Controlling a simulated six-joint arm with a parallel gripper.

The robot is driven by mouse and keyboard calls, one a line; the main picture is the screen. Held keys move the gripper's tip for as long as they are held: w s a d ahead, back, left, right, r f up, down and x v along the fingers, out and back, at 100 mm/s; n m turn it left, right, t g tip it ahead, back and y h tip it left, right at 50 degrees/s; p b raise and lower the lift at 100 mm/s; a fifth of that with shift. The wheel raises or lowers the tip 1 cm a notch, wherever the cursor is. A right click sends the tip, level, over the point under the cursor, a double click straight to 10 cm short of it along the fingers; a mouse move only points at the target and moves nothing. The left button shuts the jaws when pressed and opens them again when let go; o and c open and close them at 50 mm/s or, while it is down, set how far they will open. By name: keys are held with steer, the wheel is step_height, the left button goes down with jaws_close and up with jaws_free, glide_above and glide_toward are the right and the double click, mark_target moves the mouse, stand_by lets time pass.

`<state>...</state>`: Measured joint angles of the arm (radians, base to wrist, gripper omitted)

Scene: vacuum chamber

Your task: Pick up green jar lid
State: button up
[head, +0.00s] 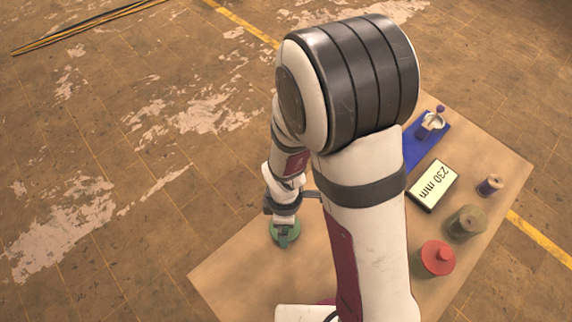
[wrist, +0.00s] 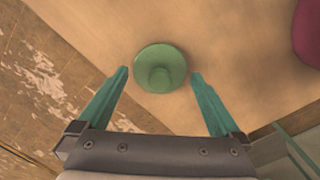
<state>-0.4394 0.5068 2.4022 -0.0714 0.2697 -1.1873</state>
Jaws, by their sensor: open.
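My gripper is open, with a gap on both sides of the lid and nothing held. In the head view my gripper (head: 283,240) is over the lid (head: 293,229), which it partly hides. The exact height of the fingers above the lid is hard to tell.
On the table's right side stand a red lidded piece (head: 437,258), an olive jar (head: 466,222), a small spool-like item (head: 490,185) and a "230 mm" display (head: 433,186). A blue mat (head: 425,148) holds a small white item (head: 431,124). The table's left edge is near the lid.

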steer(key=shift+f, duration=0.5)
steer(key=c, duration=1)
steer(key=shift+r, duration=0.15)
